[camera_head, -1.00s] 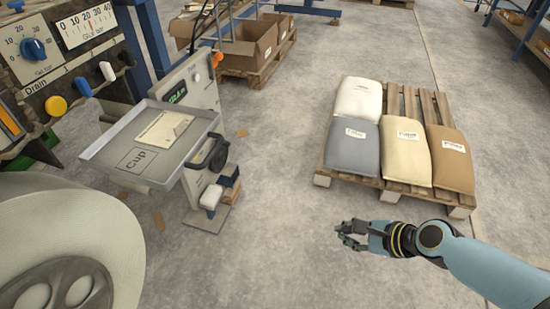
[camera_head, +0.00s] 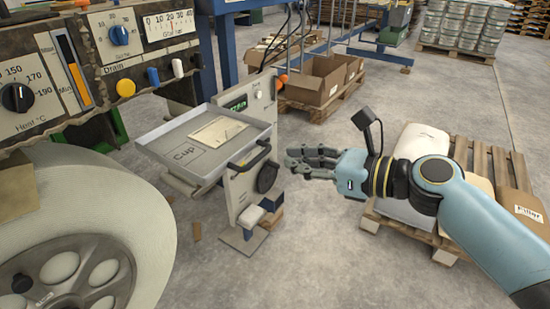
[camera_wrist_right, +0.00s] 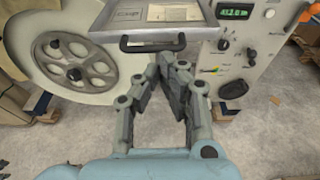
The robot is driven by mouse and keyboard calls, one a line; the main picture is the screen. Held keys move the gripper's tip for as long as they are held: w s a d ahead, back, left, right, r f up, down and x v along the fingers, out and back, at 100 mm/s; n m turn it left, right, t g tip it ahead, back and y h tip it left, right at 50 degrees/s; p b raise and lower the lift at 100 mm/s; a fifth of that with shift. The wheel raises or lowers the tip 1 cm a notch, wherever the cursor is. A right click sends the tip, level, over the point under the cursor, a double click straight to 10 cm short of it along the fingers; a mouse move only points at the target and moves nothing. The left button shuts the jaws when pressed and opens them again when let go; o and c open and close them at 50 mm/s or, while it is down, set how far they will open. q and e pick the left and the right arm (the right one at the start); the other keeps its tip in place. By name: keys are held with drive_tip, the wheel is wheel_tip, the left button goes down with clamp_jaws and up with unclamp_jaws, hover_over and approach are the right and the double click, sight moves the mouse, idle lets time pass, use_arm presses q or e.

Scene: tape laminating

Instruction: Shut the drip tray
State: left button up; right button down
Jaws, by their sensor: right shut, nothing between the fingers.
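The drip tray (camera_head: 157,139) is a shallow grey metal tray standing out from the machine, left of centre in the head view. A card lies in it beside a patch marked "Cup". Its black bar handle (camera_head: 250,156) is on the side toward my right gripper. My right gripper (camera_head: 290,162) is shut and empty, a short way to the right of the handle and apart from it. In the right wrist view, the handle (camera_wrist_right: 152,47) lies just beyond the fingertips (camera_wrist_right: 167,58), with the tray (camera_wrist_right: 207,35) behind it. My left gripper is not in view.
A white panel with a green display (camera_head: 262,108) and a black knob stands beside the tray. A large pale roller (camera_head: 140,195) is at the lower left. A pallet (camera_head: 443,241) with sacks is at the right.

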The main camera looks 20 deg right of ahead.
drive_tip(key=x, duration=0.4)
drive_tip(key=shift+f, duration=0.1)
drive_tip(key=shift+w+a+b, duration=0.25)
drive_tip(key=shift+w+b, duration=0.05)
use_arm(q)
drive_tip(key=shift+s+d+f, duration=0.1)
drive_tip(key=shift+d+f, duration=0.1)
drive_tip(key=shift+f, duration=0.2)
use_arm(e)
drive_tip(key=shift+w+a, duration=0.1)
approach(203, 133)
drive_tip(key=shift+w+a+f+p, duration=0.3)
drive_tip(key=shift+a+f+p, duration=0.05)
drive_tip(key=shift+a+p, duration=0.05)
drive_tip(key=x, duration=0.5)
drive_tip(key=r+x, duration=0.1)
drive_tip(key=x, duration=0.1)
drive_tip(key=shift+w+a+r, duration=0.1)
drive_tip(key=shift+w+a, duration=0.05)
drive_tip(key=shift+w, duration=0.15)
drive_tip(key=shift+w+a, duration=0.3)
drive_tip(key=shift+w, duration=0.15)
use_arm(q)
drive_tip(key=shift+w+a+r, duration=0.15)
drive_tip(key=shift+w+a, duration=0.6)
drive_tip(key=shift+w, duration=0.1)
use_arm(e)
drive_tip(key=shift+r, duration=0.1)
drive_tip(key=shift+w+r, duration=0.1)
drive_tip(key=shift+w, duration=0.05)
